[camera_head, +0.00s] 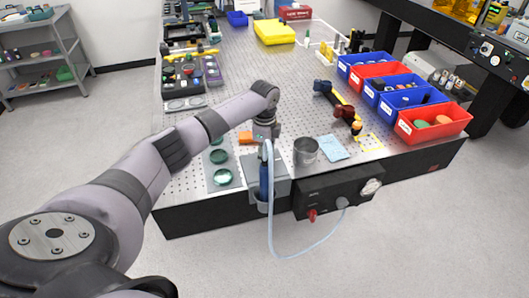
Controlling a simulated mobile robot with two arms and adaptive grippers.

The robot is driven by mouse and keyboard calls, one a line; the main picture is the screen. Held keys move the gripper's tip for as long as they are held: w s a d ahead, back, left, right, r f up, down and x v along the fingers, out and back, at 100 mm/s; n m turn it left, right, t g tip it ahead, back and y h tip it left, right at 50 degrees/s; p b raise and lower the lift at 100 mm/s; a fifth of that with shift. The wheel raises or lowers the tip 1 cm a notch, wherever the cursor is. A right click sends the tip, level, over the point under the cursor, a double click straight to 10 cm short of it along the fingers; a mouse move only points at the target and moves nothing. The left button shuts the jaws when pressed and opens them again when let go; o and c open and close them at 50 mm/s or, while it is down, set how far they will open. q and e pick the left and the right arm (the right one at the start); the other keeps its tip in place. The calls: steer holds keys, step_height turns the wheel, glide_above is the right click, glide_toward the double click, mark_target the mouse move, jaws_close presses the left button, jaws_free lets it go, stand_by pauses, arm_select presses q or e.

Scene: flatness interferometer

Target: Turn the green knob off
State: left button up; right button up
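My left arm reaches in from the left over the perforated table (252,62). My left gripper (266,140) points down near the table's front edge, just above a blue bottle-like item (264,182) in a holder. Its fingers are small and dark, so their opening is unclear. I cannot clearly make out a green knob; a small greenish part shows by the gripper, and it may be partly hidden. A black control box (325,192) hangs on the front edge, with a red knob (312,215) and a round gauge (371,187). My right gripper is out of view.
A pale hose (271,225) loops from beside the gripper to the box. A metal cup (306,151), a blue cloth (332,147) and green discs (221,177) lie nearby. Red and blue bins, including a red bin (440,124), line the right edge. The floor in front is clear.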

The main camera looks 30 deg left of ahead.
arm_select(q)
steer(key=m, duration=0.5)
steer(key=shift+m, duration=0.3)
steer(key=m, duration=0.5)
steer(key=shift+m, duration=0.3)
steer(key=o, duration=1.1)
steer(key=shift+o, duration=0.2)
step_height(320, 180, up, 12)
stand_by(0.4)
